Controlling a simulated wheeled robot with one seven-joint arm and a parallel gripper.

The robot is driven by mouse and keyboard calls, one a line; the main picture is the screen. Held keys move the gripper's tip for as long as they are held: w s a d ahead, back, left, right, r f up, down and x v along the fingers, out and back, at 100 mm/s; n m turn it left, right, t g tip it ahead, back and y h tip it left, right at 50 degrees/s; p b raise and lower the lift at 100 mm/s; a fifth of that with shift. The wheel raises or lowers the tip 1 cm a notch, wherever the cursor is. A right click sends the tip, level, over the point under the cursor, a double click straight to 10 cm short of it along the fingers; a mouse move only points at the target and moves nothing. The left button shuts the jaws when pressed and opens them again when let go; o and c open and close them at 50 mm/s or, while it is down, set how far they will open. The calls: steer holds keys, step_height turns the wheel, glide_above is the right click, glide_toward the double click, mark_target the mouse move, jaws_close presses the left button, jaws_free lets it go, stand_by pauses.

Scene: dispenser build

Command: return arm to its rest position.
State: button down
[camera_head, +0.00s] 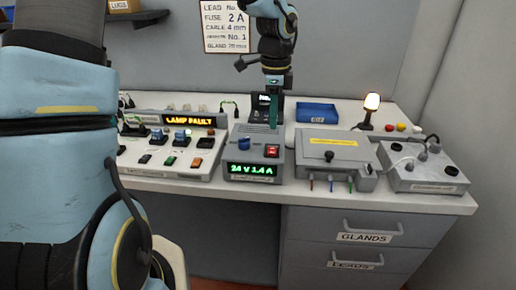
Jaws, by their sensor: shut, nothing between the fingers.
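My gripper (273,122) hangs from the top middle of the view, pointing down, with its narrow teal fingers together. It is shut with nothing seen in it. Large blue links of my own arm (60,200) fill the left side and hide part of the bench.
Left of the supply is a switch panel (150,172) with a lit LAMP FAULT sign (188,121). To the right are a grey box (330,157), a socket unit (420,170) and a glowing lamp (371,104). A blue tray (316,113) sits behind; drawers (345,245) are below.

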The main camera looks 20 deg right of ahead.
steer(key=shift+r, duration=0.2)
steer(key=s+a+f+n, duration=0.1)
steer(key=s+a+n, duration=0.1)
steer(key=a+n, duration=0.9)
steer(key=s+a+n+t, duration=0.1)
steer(key=s+a+n, duration=0.1)
steer(key=a+n, duration=0.9)
steer(key=a, duration=0.8)
steer(key=shift+f+t, duration=0.3)
steer(key=shift+f, duration=0.05)
